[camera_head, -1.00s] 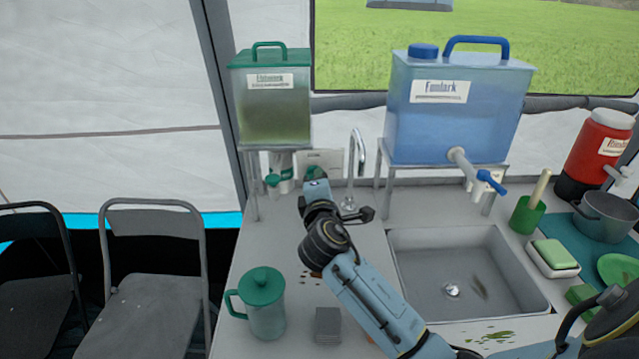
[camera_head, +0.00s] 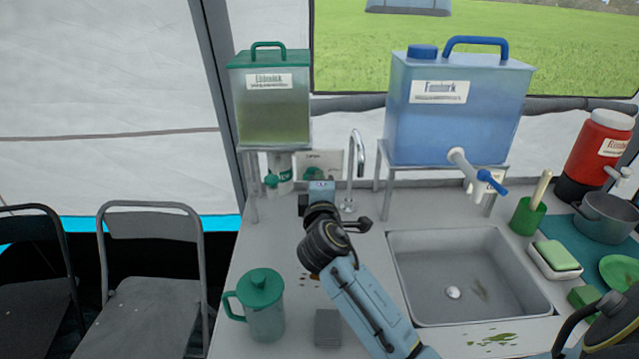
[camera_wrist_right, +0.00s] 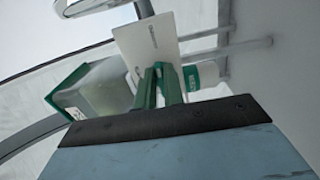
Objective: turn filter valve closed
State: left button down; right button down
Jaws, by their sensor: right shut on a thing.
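The filter is a clear tank (camera_head: 272,105) with a green lid, on a metal stand at the back left of the counter. In the right wrist view, narrow green parts (camera_wrist_right: 158,86) rise beyond the dark palm edge, before the white plate (camera_wrist_right: 150,42). The exact finger contact is hard to make out. My left gripper is out of view.
A curved faucet (camera_head: 356,165) stands close right of my gripper. A blue tank (camera_head: 455,110) is behind the sink (camera_head: 460,275). A white and green bottle (camera_head: 284,175) is left of my gripper. A green-lidded jug (camera_head: 262,310) and a grey block (camera_head: 328,328) stand at front left.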

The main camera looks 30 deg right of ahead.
jog(key=c, duration=1.5)
grip_release()
jog(key=shift+s, duration=0.1)
jog(key=v, duration=1.3)
jog(key=shift+s, duration=0.1)
